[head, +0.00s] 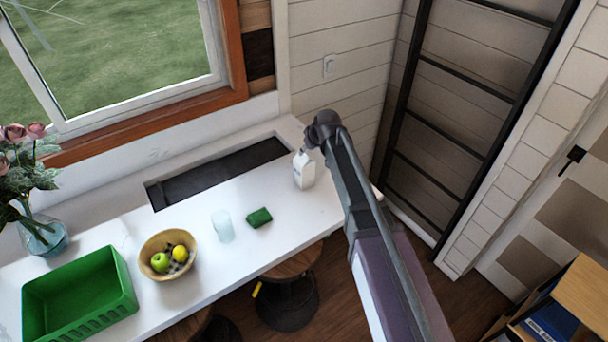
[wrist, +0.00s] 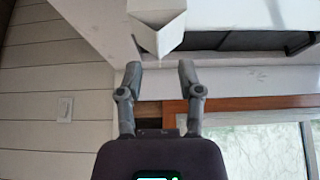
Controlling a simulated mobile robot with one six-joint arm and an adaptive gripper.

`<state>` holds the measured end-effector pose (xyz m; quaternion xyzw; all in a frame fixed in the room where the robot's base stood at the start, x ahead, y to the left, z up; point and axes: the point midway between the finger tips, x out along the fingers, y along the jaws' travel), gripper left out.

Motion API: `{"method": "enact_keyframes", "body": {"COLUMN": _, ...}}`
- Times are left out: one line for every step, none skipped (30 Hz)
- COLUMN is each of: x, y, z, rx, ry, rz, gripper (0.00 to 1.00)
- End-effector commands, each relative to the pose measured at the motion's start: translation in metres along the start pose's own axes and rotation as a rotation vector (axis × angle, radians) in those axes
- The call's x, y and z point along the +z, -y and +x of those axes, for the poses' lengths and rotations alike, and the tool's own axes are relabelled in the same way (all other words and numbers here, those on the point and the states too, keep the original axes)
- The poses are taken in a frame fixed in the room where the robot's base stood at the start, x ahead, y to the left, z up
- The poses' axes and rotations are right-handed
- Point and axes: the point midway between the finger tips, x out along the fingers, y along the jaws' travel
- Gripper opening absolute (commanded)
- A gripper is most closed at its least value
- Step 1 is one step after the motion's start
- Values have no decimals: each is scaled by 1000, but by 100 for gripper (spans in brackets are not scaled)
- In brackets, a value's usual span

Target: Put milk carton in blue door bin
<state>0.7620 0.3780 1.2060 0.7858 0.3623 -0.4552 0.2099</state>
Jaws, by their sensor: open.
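The white milk carton (head: 304,172) stands upright on the white counter, near its right end. My gripper (head: 312,142) is just above and behind it in the head view, at the end of my arm. In the wrist view the carton (wrist: 157,28) is at the top, cut by the frame edge. The open fingers of my gripper (wrist: 160,72) point at it, with nothing between them and a gap to the carton. A blue thing (head: 550,319) with pale marks shows at the lower right of the head view; I cannot tell if it is the door bin.
The counter (head: 335,205) also holds a green sponge (head: 259,217), a glass (head: 222,226), a fruit bowl (head: 154,242), a green basket (head: 40,306) and a flower vase (head: 45,238). A dark sink (head: 215,172) lies behind. Stools (head: 287,300) stand below; a dark ladder (head: 455,70) is at right.

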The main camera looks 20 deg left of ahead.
Motion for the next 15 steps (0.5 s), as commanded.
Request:
{"method": "enact_keyframes", "body": {"x": 1, "y": -1, "z": 10, "rx": 0, "ry": 0, "rz": 0, "gripper": 47}}
{"method": "enact_keyframes", "body": {"x": 1, "y": -2, "z": 12, "rx": 0, "ry": 0, "rz": 0, "gripper": 47}}
{"method": "enact_keyframes", "body": {"x": 1, "y": -1, "z": 16, "rx": 0, "ry": 0, "rz": 0, "gripper": 47}}
{"method": "enact_keyframes", "body": {"x": 1, "y": -1, "z": 18, "rx": 0, "ry": 0, "rz": 0, "gripper": 47}}
{"method": "enact_keyframes", "body": {"x": 1, "y": -1, "z": 20, "rx": 0, "ry": 0, "rz": 0, "gripper": 47}}
{"method": "enact_keyframes", "body": {"x": 1, "y": -1, "z": 22, "rx": 0, "ry": 0, "rz": 0, "gripper": 47}}
{"method": "enact_keyframes", "body": {"x": 1, "y": -1, "z": 24, "rx": 0, "ry": 0, "rz": 0, "gripper": 47}}
{"method": "enact_keyframes", "body": {"x": 0, "y": -1, "z": 25, "rx": 0, "ry": 0, "rz": 0, "gripper": 47}}
{"method": "enact_keyframes", "body": {"x": 0, "y": -1, "z": 27, "rx": 0, "ry": 0, "rz": 0, "gripper": 47}}
{"method": "enact_keyframes", "body": {"x": 0, "y": -1, "z": 28, "rx": 0, "ry": 0, "rz": 0, "gripper": 47}}
{"method": "enact_keyframes", "body": {"x": 0, "y": -1, "z": 28, "rx": 0, "ry": 0, "rz": 0, "gripper": 47}}
{"method": "enact_keyframes", "body": {"x": 0, "y": -1, "z": 28, "rx": 0, "ry": 0, "rz": 0, "gripper": 47}}
{"method": "enact_keyframes", "body": {"x": 0, "y": -1, "z": 29, "rx": 0, "ry": 0, "rz": 0, "gripper": 47}}
{"method": "enact_keyframes", "body": {"x": 0, "y": -1, "z": 29, "rx": 0, "ry": 0, "rz": 0, "gripper": 47}}
{"method": "enact_keyframes", "body": {"x": 0, "y": -1, "z": 28, "rx": 0, "ry": 0, "rz": 0, "gripper": 47}}
